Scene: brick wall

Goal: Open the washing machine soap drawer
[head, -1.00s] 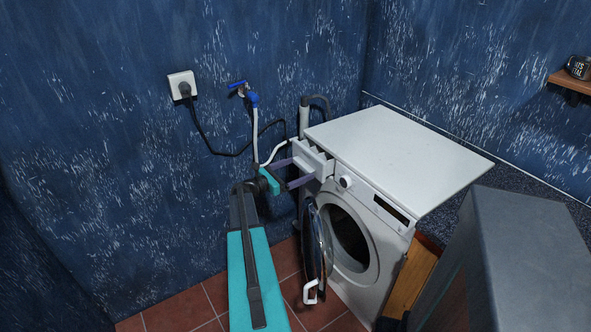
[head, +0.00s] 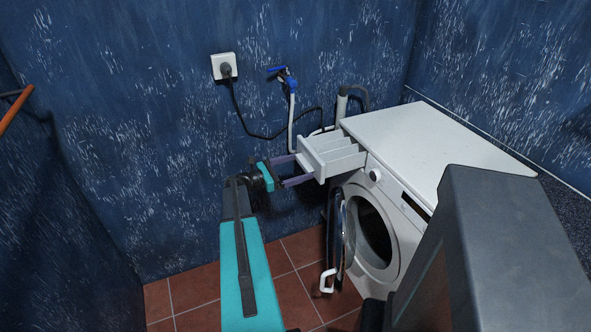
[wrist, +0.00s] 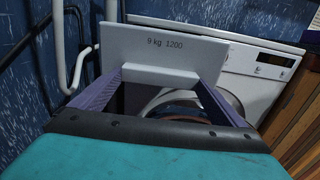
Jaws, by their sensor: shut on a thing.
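The white washing machine (head: 440,135) stands against the blue wall at right. Its soap drawer (head: 335,155) sticks far out of the upper left of the front, and its compartments show from above. In the wrist view the drawer front (wrist: 160,42) reads "9 kg 1200" and has a white handle (wrist: 178,72) low on it. My gripper (head: 303,168), with purple fingers, is at the drawer front and shut on the handle. In the wrist view the fingers (wrist: 160,82) reach to both sides of the handle; the exact contact is hard to see.
The machine's round door (head: 342,235) hangs open below the drawer, close to my arm. A tap with a hose (head: 291,95) and a socket with a black cable (head: 224,68) are on the back wall. Bare tiled floor (head: 190,295) lies at lower left.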

